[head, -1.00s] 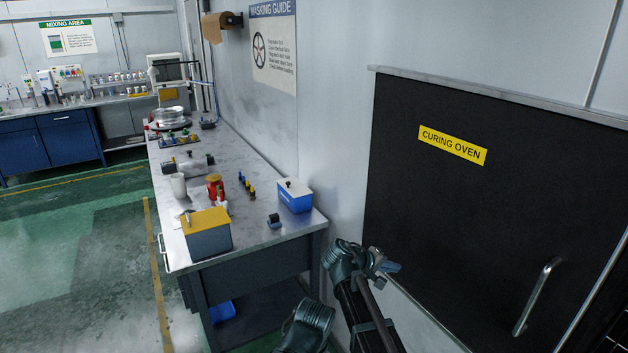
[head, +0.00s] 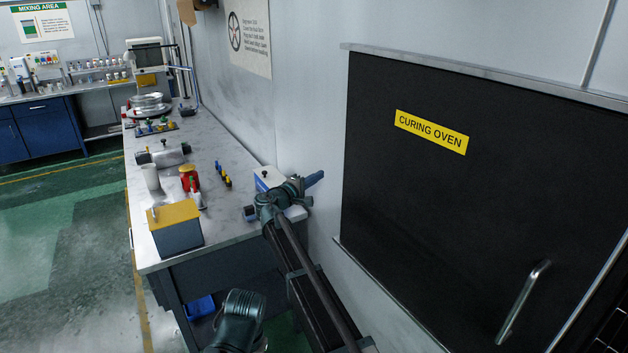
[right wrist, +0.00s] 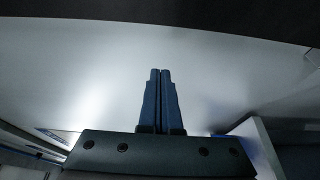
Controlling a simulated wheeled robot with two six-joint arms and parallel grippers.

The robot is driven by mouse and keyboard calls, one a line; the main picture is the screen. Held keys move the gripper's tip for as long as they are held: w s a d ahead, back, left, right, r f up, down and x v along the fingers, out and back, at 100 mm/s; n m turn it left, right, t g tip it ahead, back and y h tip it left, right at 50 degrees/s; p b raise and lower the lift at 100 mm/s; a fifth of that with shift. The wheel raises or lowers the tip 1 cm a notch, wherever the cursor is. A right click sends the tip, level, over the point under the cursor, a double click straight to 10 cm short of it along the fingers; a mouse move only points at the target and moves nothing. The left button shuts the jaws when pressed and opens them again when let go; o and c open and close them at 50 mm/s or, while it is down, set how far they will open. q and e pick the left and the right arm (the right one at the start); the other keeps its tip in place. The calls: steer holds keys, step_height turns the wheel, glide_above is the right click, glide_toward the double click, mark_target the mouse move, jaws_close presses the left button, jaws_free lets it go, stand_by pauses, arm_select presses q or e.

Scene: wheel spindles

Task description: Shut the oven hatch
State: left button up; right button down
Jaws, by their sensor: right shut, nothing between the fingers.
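The oven hatch (head: 450,210) is a large black panel with a yellow "CURING OVEN" label (head: 431,131), at the right of the head view. Its slanted metal handle (head: 523,302) is near its lower right. A metal strip borders the right side, with a dark gridded area beyond; I cannot tell how far the hatch stands open. My right gripper (head: 313,180) is shut and empty, left of the hatch and apart from the handle. In the right wrist view its blue fingers (right wrist: 160,98) are together before a pale surface. My left gripper is not in view.
A metal rail (head: 480,76) runs above the hatch. Left of the right gripper is a workbench (head: 222,150) with a yellow-topped box (head: 175,229), a red jar (head: 188,178) and a white cup (head: 150,177). A blue-and-white box (head: 268,178) stands behind the gripper. Green floor (head: 65,240) is open at left.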

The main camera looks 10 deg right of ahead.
steer(key=d, duration=0.6)
steer(key=shift+d, duration=0.1)
stand_by(0.4)
